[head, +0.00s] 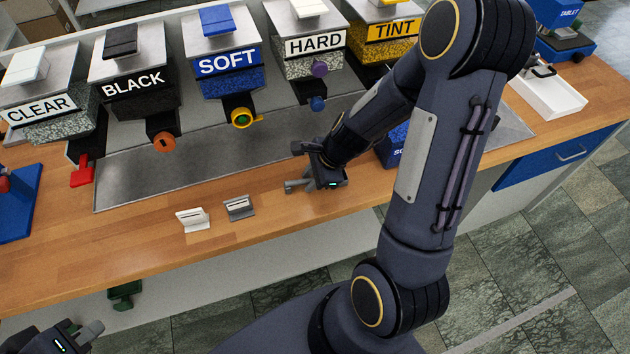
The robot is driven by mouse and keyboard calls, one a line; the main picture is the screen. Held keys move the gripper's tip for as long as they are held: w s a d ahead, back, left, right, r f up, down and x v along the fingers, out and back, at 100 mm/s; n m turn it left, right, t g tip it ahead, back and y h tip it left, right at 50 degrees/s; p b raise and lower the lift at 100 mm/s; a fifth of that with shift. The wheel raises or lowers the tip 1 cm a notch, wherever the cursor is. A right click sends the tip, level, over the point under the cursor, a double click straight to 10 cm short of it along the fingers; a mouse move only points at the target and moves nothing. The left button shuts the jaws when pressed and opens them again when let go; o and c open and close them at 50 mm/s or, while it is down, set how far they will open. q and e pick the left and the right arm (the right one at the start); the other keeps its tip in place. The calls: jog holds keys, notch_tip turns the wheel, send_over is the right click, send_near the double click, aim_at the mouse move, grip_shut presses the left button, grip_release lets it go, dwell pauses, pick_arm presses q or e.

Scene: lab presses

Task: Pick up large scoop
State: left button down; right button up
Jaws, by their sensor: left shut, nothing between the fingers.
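I cannot make out a large scoop for certain. A small white piece (192,220) and a small grey piece (239,208) stand side by side on the wooden bench near its front edge. They are too small to identify. My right gripper (298,168) is low over the bench, to the right of the grey piece and apart from it. Its fingers look spread, with nothing clearly between them. My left gripper (92,333) is shut and empty at the bottom left, below the bench front and partly cut off. My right arm hides part of the bench behind it.
Hoppers labelled CLEAR (40,110), BLACK (133,84), SOFT (228,62), HARD (314,44) and TINT (394,30) line the back above a metal tray (125,180). A blue box (392,150) sits partly behind my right arm. A white tray (560,105) is at right.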

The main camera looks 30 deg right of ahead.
jog(key=shift+f, duration=0.1)
jog(key=shift+c, duration=0.2)
grip_shut()
